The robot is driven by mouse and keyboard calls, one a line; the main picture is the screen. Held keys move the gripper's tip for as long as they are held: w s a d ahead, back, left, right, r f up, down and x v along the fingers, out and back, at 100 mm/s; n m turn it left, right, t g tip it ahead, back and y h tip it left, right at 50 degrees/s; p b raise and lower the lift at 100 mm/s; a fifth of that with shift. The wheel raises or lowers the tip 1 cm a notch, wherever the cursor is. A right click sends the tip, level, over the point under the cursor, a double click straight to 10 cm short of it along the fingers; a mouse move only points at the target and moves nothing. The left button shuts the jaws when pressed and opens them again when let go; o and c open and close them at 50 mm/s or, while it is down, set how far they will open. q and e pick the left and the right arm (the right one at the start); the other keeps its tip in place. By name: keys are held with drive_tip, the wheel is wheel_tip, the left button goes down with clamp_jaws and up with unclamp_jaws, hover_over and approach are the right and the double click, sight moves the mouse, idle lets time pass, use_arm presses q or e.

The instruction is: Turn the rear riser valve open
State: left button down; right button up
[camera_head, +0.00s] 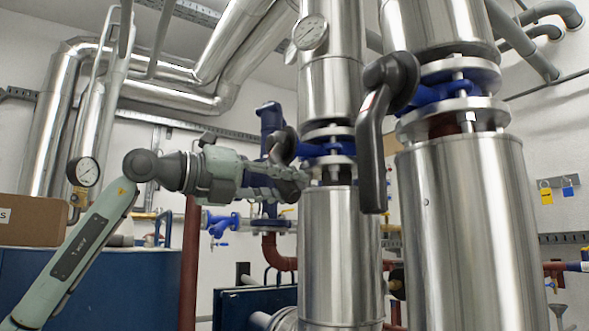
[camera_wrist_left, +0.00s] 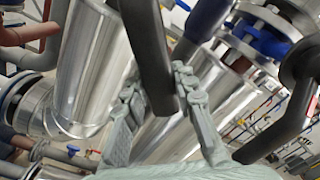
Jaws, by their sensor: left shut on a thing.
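The rear riser valve is a blue valve body (camera_head: 328,149) between steel flanges on the thinner, farther riser, left of the nearer one. Its dark lever handle (camera_head: 283,146) shows only partly behind my left gripper (camera_head: 297,180). In the left wrist view the handle (camera_wrist_left: 148,45) runs down between the two pale green fingers. The left gripper (camera_wrist_left: 160,85) is shut on this handle. My right gripper is not in view.
The nearer riser carries another blue valve (camera_head: 450,90) with a dark handle (camera_head: 373,140) hanging down, close right of my left gripper. A blue tank (camera_head: 100,280) and cardboard box (camera_head: 32,219) are at left.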

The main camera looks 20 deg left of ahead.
use_arm(q)
drive_tip(key=w+a+f+m+p, duration=0.2)
drive_tip(key=w+a+f+m, duration=0.2)
drive_tip(key=w+a+m, duration=0.2)
drive_tip(key=a+m, duration=0.2)
drive_tip(key=shift+w+a+m, duration=0.2)
drive_tip(key=shift+a+m, duration=0.1)
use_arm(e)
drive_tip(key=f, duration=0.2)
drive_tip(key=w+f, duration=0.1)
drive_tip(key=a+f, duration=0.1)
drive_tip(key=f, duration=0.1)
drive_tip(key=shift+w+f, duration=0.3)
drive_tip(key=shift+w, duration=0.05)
use_arm(q)
drive_tip(key=shift+r, duration=0.1)
drive_tip(key=c, duration=1.2)
unclamp_jaws()
drive_tip(key=shift+w, duration=0.1)
drive_tip(key=v, duration=1.2)
